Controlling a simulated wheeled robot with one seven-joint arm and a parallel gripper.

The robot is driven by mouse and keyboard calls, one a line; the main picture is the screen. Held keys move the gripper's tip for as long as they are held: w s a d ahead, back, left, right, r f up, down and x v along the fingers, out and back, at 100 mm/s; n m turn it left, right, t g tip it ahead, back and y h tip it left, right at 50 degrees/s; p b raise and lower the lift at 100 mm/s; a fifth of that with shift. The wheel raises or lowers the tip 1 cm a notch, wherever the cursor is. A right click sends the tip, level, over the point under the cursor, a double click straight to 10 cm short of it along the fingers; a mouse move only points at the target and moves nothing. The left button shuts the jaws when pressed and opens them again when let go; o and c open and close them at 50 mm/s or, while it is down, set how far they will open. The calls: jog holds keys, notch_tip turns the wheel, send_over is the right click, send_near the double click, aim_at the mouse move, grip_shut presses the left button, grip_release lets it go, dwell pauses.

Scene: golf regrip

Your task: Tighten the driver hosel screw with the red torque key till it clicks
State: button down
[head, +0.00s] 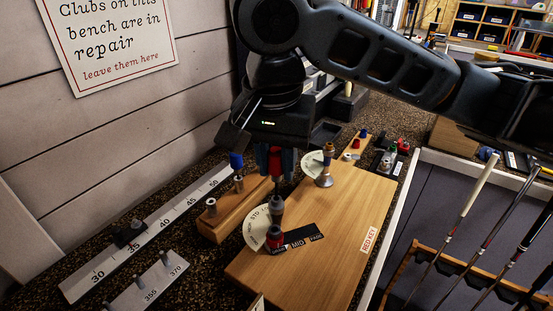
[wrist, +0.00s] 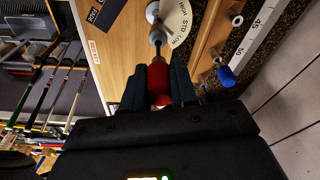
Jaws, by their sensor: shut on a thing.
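My gripper (head: 277,163) is shut on the red torque key (head: 275,154), held upright over the wooden board (head: 330,235). The red key handle (wrist: 158,78) also shows between the fingers in the wrist view, with its thin shaft pointing away from my gripper. The key's shaft lines up with the top of this piece. I cannot tell whether the tip is seated in the screw.
A second grey hosel piece (head: 325,172) stands at the board's back. A wooden block (head: 222,226) with metal posts and a blue-topped tool (head: 237,163) is left of the key. A white ruler (head: 160,228) lies further left. Clubs stand in a rack (head: 405,255) at right.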

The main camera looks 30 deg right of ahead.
jog(key=shift+m, duration=0.5)
jog(key=m+g, duration=0.1)
jog(key=m, duration=0.4)
jog(key=shift+s+f+m, duration=0.1)
jog(key=shift+m, duration=0.3)
jog(key=c, duration=1.1)
grip_release()
jog(key=shift+o, duration=0.2)
